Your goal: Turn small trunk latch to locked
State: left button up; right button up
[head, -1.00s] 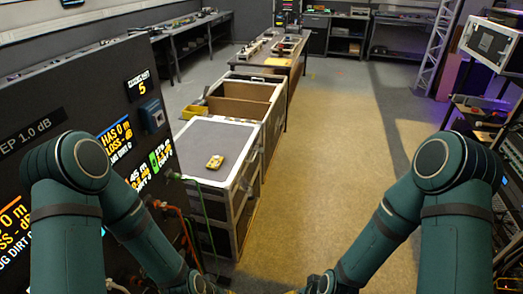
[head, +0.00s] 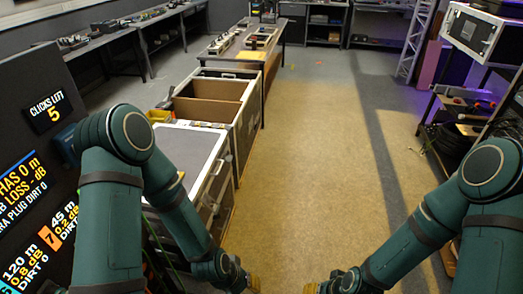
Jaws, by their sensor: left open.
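A closed trunk with a grey lid (head: 205,150) and pale metal edges stands left of centre, partly behind my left arm. An open trunk with a brown inside (head: 208,108) stands just behind it. I cannot tell which one is the small trunk, and no latch can be made out. My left gripper (head: 250,282) is open at the bottom edge, low in front of the closed trunk and apart from it; only part of it shows. My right gripper (head: 314,287) is mostly cut off at the bottom edge, and its jaws cannot be read.
A dark display panel (head: 45,150) stands close on the left. A long table (head: 262,50) with gear stands beyond the trunks. A white case (head: 471,34) sits high on the right above a cluttered rack (head: 462,125). The tan floor (head: 300,160) in the middle is clear.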

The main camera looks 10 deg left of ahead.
aim_at(228, 159)
jog(key=i+l+z, duration=0.2)
jog(key=i, duration=0.45)
jog(key=i+z, duration=0.25)
jog(key=i, duration=0.45)
jog(key=i+l+u, duration=0.1)
jog(key=i+u, duration=0.4)
jog(key=i+l+u, duration=0.2)
jog(key=u, duration=0.25)
jog(key=i+l+u, duration=0.7)
jog(key=l+u, duration=0.3)
jog(key=i+l+u, duration=0.2)
jog(key=l+u, duration=0.2)
jog(key=l, duration=0.2)
